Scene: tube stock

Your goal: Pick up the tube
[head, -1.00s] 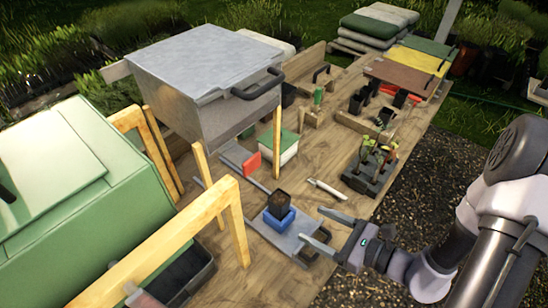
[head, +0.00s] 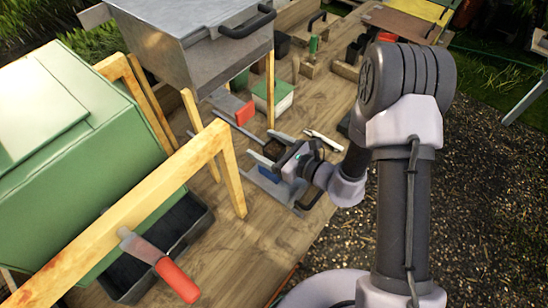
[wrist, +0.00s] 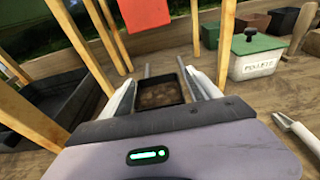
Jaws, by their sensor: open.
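The tube looks to be the small dark square pot (head: 273,149) filled with brown soil. In the earlier head view it sits upright in a blue holder on a grey plate; now my gripper largely hides the holder. My gripper (head: 267,147) is low over the plate, open, with one finger on either side of the pot. In the wrist view the pot (wrist: 157,93) lies between the two pale fingers, with its soil facing up. I cannot tell whether either finger touches it.
A grey metal hopper (head: 185,50) on wooden legs stands behind, with a red piece (head: 246,113) beneath. A wooden frame (head: 130,210) and a black tray (head: 125,285) are at the left.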

